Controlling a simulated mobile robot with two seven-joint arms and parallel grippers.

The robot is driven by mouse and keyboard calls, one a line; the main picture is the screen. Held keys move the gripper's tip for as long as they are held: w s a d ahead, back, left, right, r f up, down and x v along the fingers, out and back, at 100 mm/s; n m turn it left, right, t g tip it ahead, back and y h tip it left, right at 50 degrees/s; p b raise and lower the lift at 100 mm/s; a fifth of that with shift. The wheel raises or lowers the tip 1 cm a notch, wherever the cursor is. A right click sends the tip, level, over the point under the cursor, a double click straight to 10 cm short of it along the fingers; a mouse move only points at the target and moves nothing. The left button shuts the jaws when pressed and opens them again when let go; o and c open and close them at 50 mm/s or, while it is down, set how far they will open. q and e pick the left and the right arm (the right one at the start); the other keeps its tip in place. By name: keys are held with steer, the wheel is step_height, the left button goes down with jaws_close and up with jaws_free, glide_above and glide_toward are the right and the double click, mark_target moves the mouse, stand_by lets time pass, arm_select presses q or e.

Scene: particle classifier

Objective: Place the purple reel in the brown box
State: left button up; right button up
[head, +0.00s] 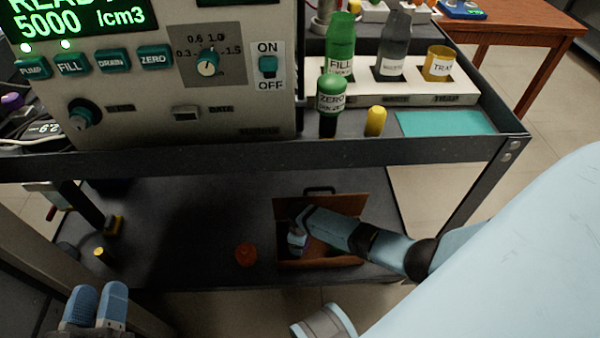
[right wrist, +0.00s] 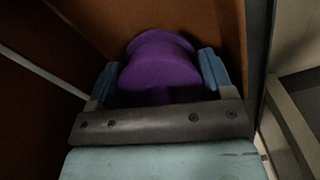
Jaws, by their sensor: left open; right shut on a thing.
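The brown box (head: 346,203) sits open on the lower shelf of the cart. My right gripper (head: 299,236) reaches into the left part of the box. In the right wrist view, my right gripper (right wrist: 160,88) is shut on the purple reel (right wrist: 160,68), with a blue finger on each side. Brown box walls (right wrist: 215,25) stand close behind and beside the reel. Whether the reel touches the box floor cannot be told. In the head view the reel is mostly hidden by the gripper. My left gripper (head: 98,305) is open and empty at the lower left.
An orange round piece (head: 245,254) lies left of the box on the lower shelf (head: 190,230). Small yellow pieces (head: 103,253) lie at the shelf's left. The upper shelf (head: 420,148), above, carries the instrument (head: 190,80) and several bottles.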

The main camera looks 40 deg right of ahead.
step_height(320, 180, down, 3)
steer(key=b, duration=0.3)
steer(key=shift+w+f+b, duration=0.1)
steer(key=shift+w+b, duration=0.05)
steer(key=shift+b, duration=0.15)
steer(key=shift+d, duration=0.1)
arm_select(q)
step_height(320, 180, down, 6)
steer(key=shift+s+r+m+g, duration=0.2)
steer(key=shift+m+g, duration=0.4)
steer(key=shift+g, duration=0.4)
steer(key=shift+r, duration=0.1)
arm_select(e)
steer(key=o, duration=0.7)
steer(key=shift+f, duration=0.1)
arm_select(q)
steer(key=shift+w, duration=0.1)
